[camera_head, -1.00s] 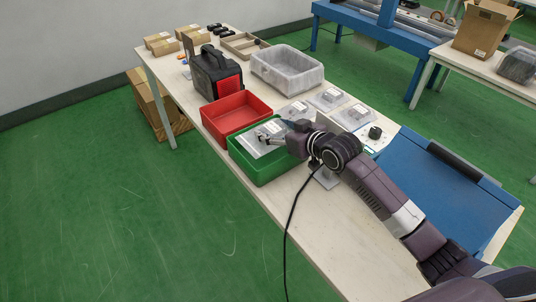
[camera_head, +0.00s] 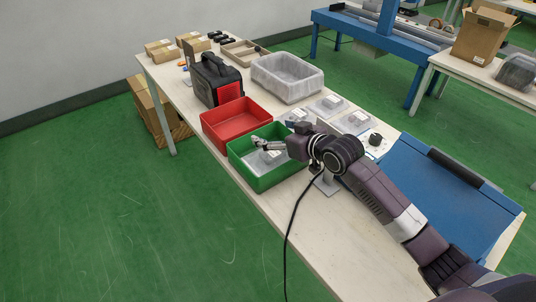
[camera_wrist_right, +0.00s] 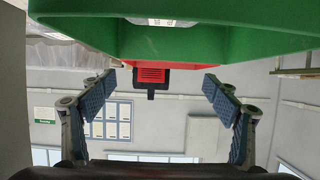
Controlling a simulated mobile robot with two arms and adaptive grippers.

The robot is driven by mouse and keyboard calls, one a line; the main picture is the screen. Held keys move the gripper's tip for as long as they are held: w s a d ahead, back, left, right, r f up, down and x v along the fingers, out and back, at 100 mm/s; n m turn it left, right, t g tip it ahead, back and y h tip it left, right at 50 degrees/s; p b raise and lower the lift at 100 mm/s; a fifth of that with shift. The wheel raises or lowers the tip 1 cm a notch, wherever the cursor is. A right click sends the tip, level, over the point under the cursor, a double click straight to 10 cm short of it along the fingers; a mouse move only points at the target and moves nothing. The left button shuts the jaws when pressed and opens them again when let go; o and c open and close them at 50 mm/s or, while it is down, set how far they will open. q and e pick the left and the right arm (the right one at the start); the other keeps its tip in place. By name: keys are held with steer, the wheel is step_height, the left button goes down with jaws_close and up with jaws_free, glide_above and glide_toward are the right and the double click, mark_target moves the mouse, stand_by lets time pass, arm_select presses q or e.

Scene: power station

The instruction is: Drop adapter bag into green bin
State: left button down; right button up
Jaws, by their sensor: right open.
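The green bin (camera_head: 284,179) stands on the table beside the red bin. A clear adapter bag with a grey item and white label (camera_head: 268,161) lies low inside the green bin, partly hidden by my right arm. My right gripper (camera_head: 263,143) is over the bin, above the bag and apart from it. In the right wrist view the gripper (camera_wrist_right: 160,80) has its two fingers spread with nothing between them. The green bin (camera_wrist_right: 75,38) fills the top of that view. My left gripper is not in view.
The red bin (camera_head: 222,130) adjoins the green one. Several other clear bags (camera_head: 328,105) lie to its right, near a grey tote (camera_head: 288,88) and a black case (camera_head: 210,72). A blue sloped panel (camera_head: 440,190) is at right. The near table strip is clear.

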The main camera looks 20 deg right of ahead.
step_height(320, 180, up, 8)
steer(key=shift+r, duration=0.25)
